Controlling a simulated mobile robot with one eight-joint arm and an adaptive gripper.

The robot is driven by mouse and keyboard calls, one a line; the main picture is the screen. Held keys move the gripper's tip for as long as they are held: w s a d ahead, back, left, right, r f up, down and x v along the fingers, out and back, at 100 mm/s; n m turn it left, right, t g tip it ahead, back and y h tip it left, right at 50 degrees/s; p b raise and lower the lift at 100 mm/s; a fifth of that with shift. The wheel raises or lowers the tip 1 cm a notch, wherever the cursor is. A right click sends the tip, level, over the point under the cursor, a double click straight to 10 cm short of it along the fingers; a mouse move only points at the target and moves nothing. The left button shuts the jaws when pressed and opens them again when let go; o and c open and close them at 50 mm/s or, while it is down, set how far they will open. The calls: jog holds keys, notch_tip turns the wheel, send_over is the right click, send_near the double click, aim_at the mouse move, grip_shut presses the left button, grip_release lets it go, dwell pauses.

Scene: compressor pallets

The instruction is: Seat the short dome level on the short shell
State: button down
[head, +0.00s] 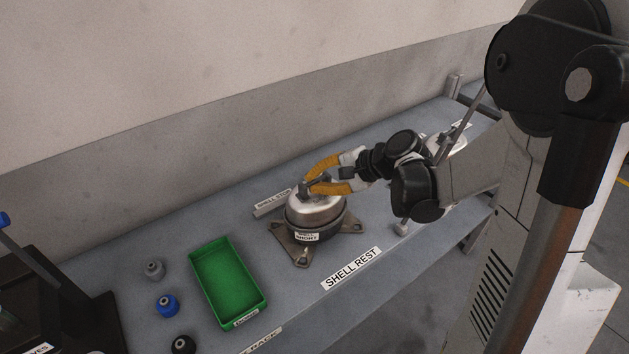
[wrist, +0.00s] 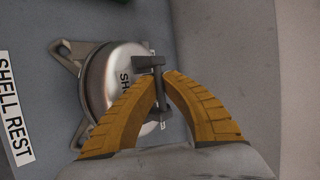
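The short dome (head: 318,207) is a silvery steel cap with a dark T-shaped handle on top. It sits over the short shell (head: 337,228), whose dark rim and flat footed base show below it. In the wrist view the dome (wrist: 127,62) bears a label partly hidden by a finger, and the shell's base (wrist: 72,50) shows to its left. My gripper (head: 321,178) has ridged orange fingers closed around the dome's handle; the wrist view shows the fingertips (wrist: 163,78) on either side of it. I cannot tell whether the rim is fully level all round.
A green tray (head: 197,262) stands to the left, with grey (head: 154,269), blue (head: 167,305) and black (head: 183,345) round parts beside it. A SHELL REST label (head: 351,269) lies in front. A low bar labelled SHELL STOP (head: 271,203) is behind the shell.

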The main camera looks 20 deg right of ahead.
dwell(0.3)
jog(key=c, duration=1.5)
grip_release()
jog(key=shift+c, duration=0.2)
jog(key=v, duration=1.2)
